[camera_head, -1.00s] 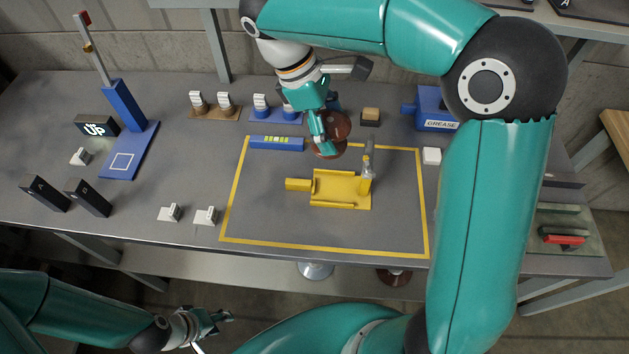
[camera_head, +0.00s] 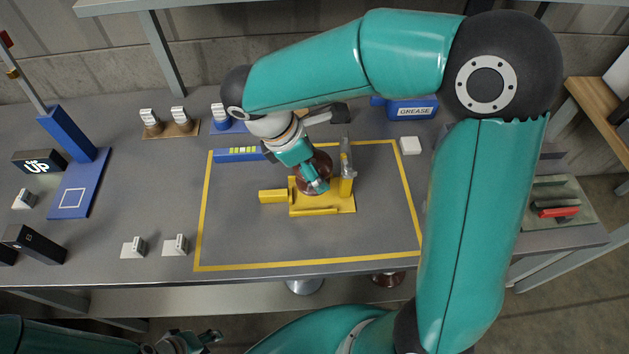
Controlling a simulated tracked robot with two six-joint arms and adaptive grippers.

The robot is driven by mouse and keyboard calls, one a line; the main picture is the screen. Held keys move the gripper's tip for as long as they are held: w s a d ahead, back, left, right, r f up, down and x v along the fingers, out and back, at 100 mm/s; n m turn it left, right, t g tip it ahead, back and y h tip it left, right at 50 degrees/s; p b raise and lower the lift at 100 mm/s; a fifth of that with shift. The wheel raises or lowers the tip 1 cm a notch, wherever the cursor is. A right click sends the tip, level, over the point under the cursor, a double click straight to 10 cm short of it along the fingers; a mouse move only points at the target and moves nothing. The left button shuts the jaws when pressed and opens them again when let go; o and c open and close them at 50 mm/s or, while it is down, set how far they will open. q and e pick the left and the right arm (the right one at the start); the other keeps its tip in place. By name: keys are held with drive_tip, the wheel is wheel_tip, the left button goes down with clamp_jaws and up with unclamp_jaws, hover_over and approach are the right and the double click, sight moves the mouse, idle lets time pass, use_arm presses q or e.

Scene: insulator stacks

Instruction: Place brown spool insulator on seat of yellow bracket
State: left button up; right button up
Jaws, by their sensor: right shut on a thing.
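The brown spool insulator (camera_head: 318,163) is in my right gripper (camera_head: 318,183), which is shut on it. The gripper and insulator are at the yellow bracket (camera_head: 328,208), over its seat in this view. The gripper and insulator hide part of the seat, so I cannot tell whether the insulator touches it. The bracket lies inside the yellow outline, with a grey upright clamp part (camera_head: 346,158) at its right end. My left gripper (camera_head: 210,338) is low at the bottom left, in front of the bench and away from the bracket; its opening is too small to judge.
A blue level (camera_head: 238,154) lies behind the bracket. A blue grease box (camera_head: 411,108) and a white block (camera_head: 410,145) stand at the back right. White tags (camera_head: 176,244) stand left of the outline. The outline's front area is clear. My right arm covers the right side.

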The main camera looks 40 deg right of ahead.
drive_tip(key=shift+f, duration=2.6)
drive_tip(key=shift+f+b, duration=0.1)
drive_tip(key=shift+b, duration=0.25)
drive_tip(key=o, duration=1.5)
drive_tip(key=p+v, duration=0.1)
drive_tip(key=v, duration=1.1)
